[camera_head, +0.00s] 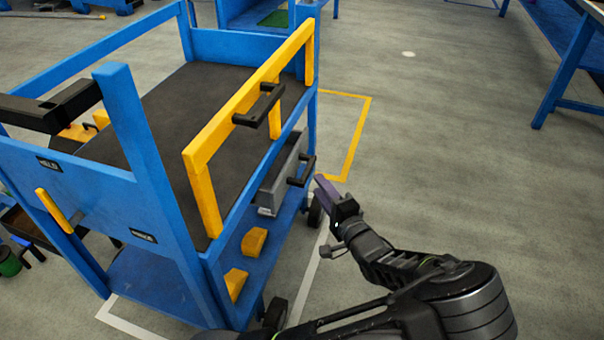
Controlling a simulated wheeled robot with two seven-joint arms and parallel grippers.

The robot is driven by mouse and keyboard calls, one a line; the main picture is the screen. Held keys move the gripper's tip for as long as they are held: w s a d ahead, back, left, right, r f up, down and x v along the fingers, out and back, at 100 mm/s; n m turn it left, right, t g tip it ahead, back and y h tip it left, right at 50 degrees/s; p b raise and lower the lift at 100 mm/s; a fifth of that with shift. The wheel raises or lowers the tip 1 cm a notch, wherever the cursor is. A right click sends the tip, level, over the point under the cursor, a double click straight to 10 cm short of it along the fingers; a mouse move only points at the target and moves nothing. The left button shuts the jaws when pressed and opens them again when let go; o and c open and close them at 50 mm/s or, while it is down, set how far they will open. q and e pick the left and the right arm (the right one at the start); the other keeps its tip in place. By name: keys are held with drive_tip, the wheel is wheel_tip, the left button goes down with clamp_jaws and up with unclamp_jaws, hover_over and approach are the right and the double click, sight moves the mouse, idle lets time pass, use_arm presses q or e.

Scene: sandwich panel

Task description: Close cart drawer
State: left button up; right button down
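The blue cart (155,190) stands at left with a dark top deck. Its grey drawer (272,186) is under the deck on the side facing right and has a black handle (301,172). The drawer front seems to stand out a little from the cart frame; how far is hard to tell.
A yellow frame with a black handle (258,105) rises above the drawer. Yellow blocks (254,241) lie on the lower shelf. A wheel (315,211) is near my gripper. Open floor (440,150) lies to the right, with a blue table (567,70) beyond.

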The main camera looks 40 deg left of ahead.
sight(308, 169)
use_arm(q)
drive_tip(key=b+x, duration=0.2)
drive_tip(key=x, duration=0.6)
drive_tip(key=shift+d, duration=0.1)
drive_tip(key=shift+c, duration=0.6)
clamp_jaws()
idle(0.9)
